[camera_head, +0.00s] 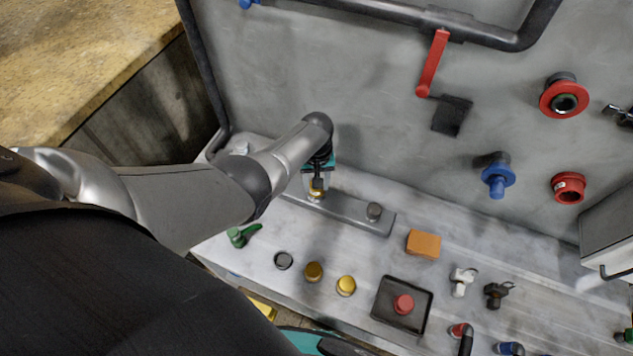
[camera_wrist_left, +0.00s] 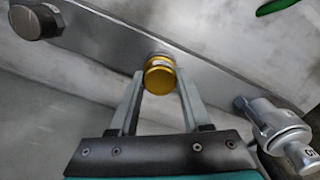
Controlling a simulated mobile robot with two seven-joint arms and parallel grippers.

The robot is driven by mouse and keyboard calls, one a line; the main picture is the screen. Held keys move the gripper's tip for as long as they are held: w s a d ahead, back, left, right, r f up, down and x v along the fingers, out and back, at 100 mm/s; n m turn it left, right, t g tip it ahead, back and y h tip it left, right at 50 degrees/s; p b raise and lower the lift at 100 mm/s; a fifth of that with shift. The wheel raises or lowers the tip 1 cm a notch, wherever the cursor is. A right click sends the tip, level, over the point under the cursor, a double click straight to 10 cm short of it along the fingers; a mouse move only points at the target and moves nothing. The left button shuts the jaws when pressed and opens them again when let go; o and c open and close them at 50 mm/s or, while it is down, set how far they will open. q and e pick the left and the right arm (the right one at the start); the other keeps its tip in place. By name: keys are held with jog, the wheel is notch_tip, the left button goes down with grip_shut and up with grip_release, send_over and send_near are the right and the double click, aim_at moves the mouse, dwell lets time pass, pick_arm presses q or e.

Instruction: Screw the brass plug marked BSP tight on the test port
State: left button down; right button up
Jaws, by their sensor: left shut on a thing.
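A brass plug (camera_wrist_left: 159,75) sits between the fingertips of my left gripper (camera_wrist_left: 158,88), at a grey metal bar (camera_wrist_left: 110,38). In the head view my left gripper (camera_head: 316,190) is shut on this plug at the left part of the bar (camera_head: 350,209). The marking on the plug is not readable, and the port under it is hidden. Two more brass plugs, one darker (camera_head: 313,271) and one brighter (camera_head: 346,285), stand on the grey shelf near its front edge.

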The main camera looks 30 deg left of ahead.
pick_arm(q)
jog(key=shift+m, duration=0.8)
jog(key=m, duration=0.3)
jog(key=shift+m, duration=1.1)
jog(key=shift+a+m, duration=0.1)
jog(key=shift+m, duration=0.9)
jog(key=m, duration=0.3)
